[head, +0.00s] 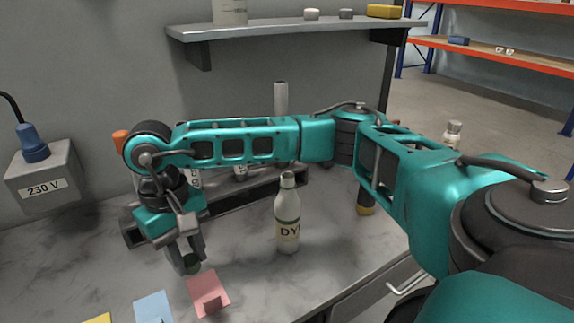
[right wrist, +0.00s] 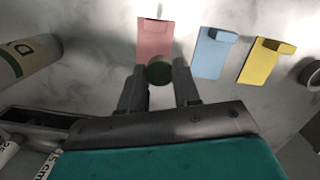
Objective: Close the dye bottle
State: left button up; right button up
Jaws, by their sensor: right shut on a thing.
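The dye bottle (head: 288,222) stands upright on the grey worktop, with a "DY" label and a greenish neck. Its lower part also shows at the upper left of the right wrist view (right wrist: 28,58). My right gripper (head: 186,262) points down, left of the bottle and apart from it. It is shut on a round dark green cap (head: 192,267), which sits between the fingertips in the right wrist view (right wrist: 159,70). From these frames I cannot tell clearly how high the cap is above the worktop. My left gripper is not in view.
Pink (head: 208,294), blue (head: 153,307) and yellow (head: 97,319) pieces lie near the front edge. A 230 V box (head: 42,180) is at the left. A dark-slotted rack (head: 240,198) runs behind the bottle, partly hidden by my arm. A shelf (head: 290,29) hangs above.

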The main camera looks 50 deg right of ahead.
aim_at(288, 202)
jog(key=k+l, duration=0.35)
jog(key=l, duration=0.15)
jog(key=k+l, duration=0.4)
jog(key=l, duration=0.15)
jog(key=k+l, duration=0.35)
jog(key=l, duration=0.15)
